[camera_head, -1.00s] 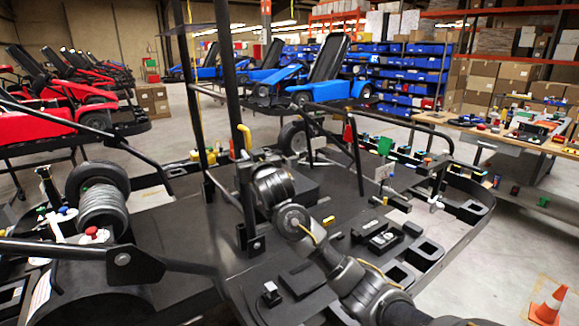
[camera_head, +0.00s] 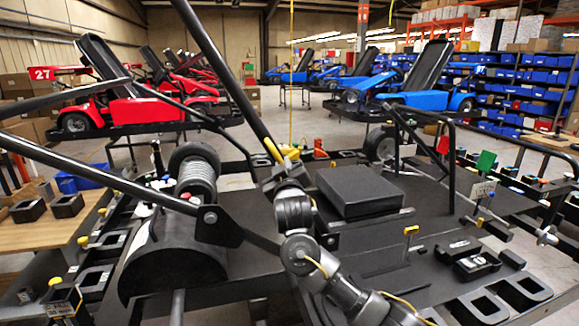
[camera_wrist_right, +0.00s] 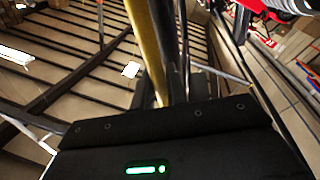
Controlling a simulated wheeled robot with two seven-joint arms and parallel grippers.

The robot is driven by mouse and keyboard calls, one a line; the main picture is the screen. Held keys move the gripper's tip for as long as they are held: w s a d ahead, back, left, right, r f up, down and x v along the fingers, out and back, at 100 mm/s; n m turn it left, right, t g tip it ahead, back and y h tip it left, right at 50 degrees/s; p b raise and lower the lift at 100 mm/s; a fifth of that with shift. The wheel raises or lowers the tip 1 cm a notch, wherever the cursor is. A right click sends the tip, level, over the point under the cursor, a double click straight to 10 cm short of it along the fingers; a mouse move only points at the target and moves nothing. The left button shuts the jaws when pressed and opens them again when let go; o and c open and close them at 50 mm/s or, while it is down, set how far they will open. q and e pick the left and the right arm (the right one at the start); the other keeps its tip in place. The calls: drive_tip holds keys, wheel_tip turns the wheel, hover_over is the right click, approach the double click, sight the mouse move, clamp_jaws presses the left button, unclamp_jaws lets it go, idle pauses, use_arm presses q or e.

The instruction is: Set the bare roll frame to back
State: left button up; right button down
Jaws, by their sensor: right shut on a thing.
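The roll frame shows in the head view as a long black tube (camera_head: 222,68). It leans from the top left down to the middle, and its upper end is out of view. A yellow grip (camera_head: 272,148) is on its lower part. My right gripper (camera_head: 276,162) is shut on the frame at this grip; its arm partly hides the contact and the frame's foot. In the right wrist view a yellow bar (camera_wrist_right: 150,45) and a dark tube stand just beyond the gripper's body (camera_wrist_right: 165,140). My left gripper is not in view.
A black box (camera_head: 360,188) sits on the dark platform right of my arm. A hinged black bar (camera_head: 110,185) and a drum (camera_head: 170,250) are at left. Red and blue karts stand behind.

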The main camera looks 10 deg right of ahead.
drive_tip(key=shift+a+f, duration=0.15)
drive_tip(key=c, duration=1.5)
unclamp_jaws()
drive_tip(key=shift+a, duration=0.2)
drive_tip(key=shift+s+d, duration=0.1)
drive_tip(key=shift+d, duration=0.05)
drive_tip(key=shift+s+f, duration=0.1)
drive_tip(key=shift+s, duration=0.1)
drive_tip(key=s+f+b, duration=0.1)
drive_tip(key=s+b, duration=0.1)
drive_tip(key=s, duration=0.8)
drive_tip(key=shift+s+f, duration=0.15)
